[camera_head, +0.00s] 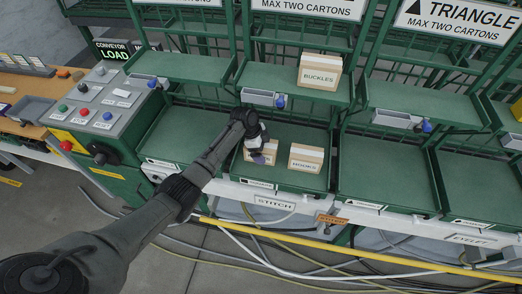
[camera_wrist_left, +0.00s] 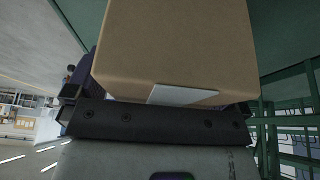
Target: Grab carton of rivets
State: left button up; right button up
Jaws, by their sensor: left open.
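My left gripper (camera_head: 258,152) reaches down over the lower shelf bay marked STITCH, at a small tan carton (camera_head: 264,173). The gripper covers much of this carton, and I cannot read its label. In the left wrist view a plain brown carton (camera_wrist_left: 180,50) with a white label at its lower edge fills the space just ahead of the dark gripper body. The gripper is open, with the carton close in front of it; contact cannot be told. No carton label in view can be read as rivets. My right gripper is not in view.
A second carton (camera_head: 306,158) stands just right of the gripper in the same bay. A BUCKLES carton (camera_head: 319,73) stands on the upper shelf. The bays to the right (camera_head: 387,173) are empty. A control box (camera_head: 100,105) stands at left. Cables lie on the floor.

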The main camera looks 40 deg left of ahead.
pick_arm(q)
jog(key=c, duration=1.8)
jog(key=shift+r, duration=0.15)
